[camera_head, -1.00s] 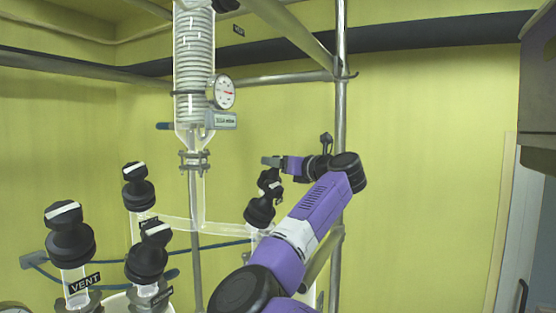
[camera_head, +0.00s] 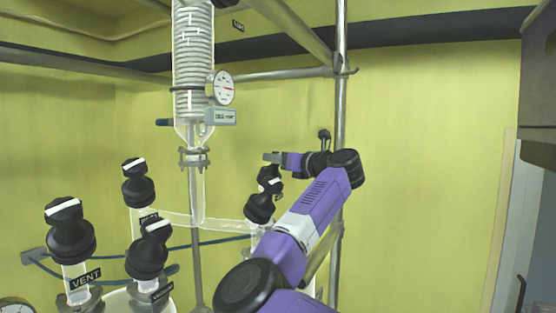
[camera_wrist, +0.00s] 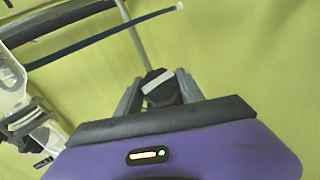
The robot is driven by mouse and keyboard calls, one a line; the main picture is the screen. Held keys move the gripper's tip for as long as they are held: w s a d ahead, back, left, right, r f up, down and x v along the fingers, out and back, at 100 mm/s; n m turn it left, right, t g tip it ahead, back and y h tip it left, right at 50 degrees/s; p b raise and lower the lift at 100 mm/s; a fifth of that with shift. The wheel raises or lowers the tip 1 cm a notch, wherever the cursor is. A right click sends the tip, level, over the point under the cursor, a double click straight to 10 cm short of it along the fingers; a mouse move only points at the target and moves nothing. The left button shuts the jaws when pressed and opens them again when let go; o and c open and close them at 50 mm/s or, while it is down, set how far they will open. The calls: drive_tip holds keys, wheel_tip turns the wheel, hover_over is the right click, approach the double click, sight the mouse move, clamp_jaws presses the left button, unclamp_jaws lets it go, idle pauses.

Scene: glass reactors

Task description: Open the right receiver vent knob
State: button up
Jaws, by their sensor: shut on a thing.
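The right receiver vent knob (camera_head: 270,181) is a black knob atop a black valve body (camera_head: 259,208), right of the glass column. My gripper (camera_head: 271,158) reaches it from the right, with the fingers at the knob's top in the head view. In the wrist view the black knob (camera_wrist: 161,89), with a white stripe across its top, sits between the two grey fingers of my gripper (camera_wrist: 159,94). The gripper is shut on the knob. The contact faces of the fingers are partly hidden.
Several similar black knobs stand at left, including the VENT knob (camera_head: 69,235) and one beside it (camera_head: 147,252). The glass column (camera_head: 194,75) with a round gauge (camera_head: 222,88) rises at centre. A metal post (camera_head: 341,110) stands behind my arm. The right side is open.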

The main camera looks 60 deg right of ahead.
drive_tip(key=n+t+y+p, duration=0.1)
drive_tip(key=n+y, duration=0.4)
drive_tip(key=shift+s+d+r+n+y, duration=0.1)
drive_tip(key=shift+n+y, duration=0.2)
drive_tip(key=shift+n+g+y+p, duration=0.3)
drive_tip(key=shift+n+y+p, duration=1.05)
drive_tip(key=shift+n+y, duration=0.7)
drive_tip(key=shift+n+y, duration=0.25)
drive_tip(key=o, duration=1.4)
drive_tip(key=shift+f, duration=0.2)
